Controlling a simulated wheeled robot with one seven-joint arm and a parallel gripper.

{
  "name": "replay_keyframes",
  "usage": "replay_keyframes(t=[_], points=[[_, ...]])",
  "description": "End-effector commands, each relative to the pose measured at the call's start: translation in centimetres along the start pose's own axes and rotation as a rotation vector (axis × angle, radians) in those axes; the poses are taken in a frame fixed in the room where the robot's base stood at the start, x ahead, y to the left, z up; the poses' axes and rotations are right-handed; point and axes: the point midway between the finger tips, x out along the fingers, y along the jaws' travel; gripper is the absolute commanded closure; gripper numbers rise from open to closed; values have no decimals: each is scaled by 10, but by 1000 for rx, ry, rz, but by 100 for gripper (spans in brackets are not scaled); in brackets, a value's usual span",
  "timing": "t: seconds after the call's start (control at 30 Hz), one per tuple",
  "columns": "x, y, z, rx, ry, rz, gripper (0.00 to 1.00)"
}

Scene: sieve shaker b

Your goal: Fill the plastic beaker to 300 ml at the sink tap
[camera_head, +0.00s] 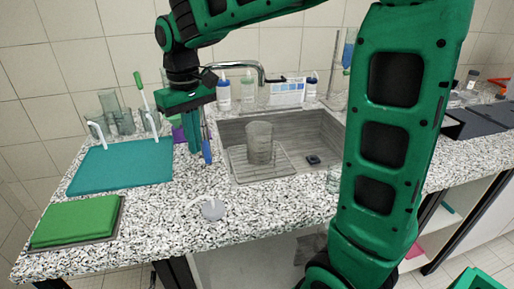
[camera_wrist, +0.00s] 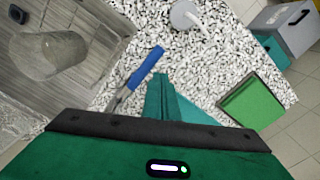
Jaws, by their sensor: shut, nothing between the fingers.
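The clear grey plastic beaker (camera_head: 259,141) stands upright on a wire rack (camera_head: 272,167) inside the sink basin (camera_head: 318,130); it also shows at the upper left of the wrist view (camera_wrist: 48,56). I cannot read its scale or see any water in it. The curved metal tap (camera_head: 243,67) rises at the back of the sink, with its spout near the back left of the basin; no stream is visible. My gripper (camera_head: 195,148) points down over the counter, left of the sink and apart from the beaker. Its fingers (camera_wrist: 162,84) are shut and empty.
A blue-handled tool (camera_wrist: 146,66) is close to my fingers by the sink's left edge. Bottles (camera_head: 224,91) stand behind the sink. A teal mat (camera_head: 120,168), glassware (camera_head: 110,107) and a green block (camera_head: 75,222) are at left.

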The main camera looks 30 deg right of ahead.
Motion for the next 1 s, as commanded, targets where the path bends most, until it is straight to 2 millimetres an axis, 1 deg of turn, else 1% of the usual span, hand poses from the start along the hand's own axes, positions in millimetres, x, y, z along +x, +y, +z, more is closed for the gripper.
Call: replay_keyframes(t=[0.2,0.4,0.53,0.8,0.87,0.9,0.97,1.0], points=[[-23,-3,-2,-1,4,0,100],[-42,-5,-3,-1,2,0,100],[-47,-6,-4,-1,2,0,100],[-47,-5,-3,2,1,0,100],[-46,0,0,14,0,2,100],[-45,7,5,31,0,5,100],[-41,23,17,71,1,10,100],[-38,36,29,107,0,14,100]])
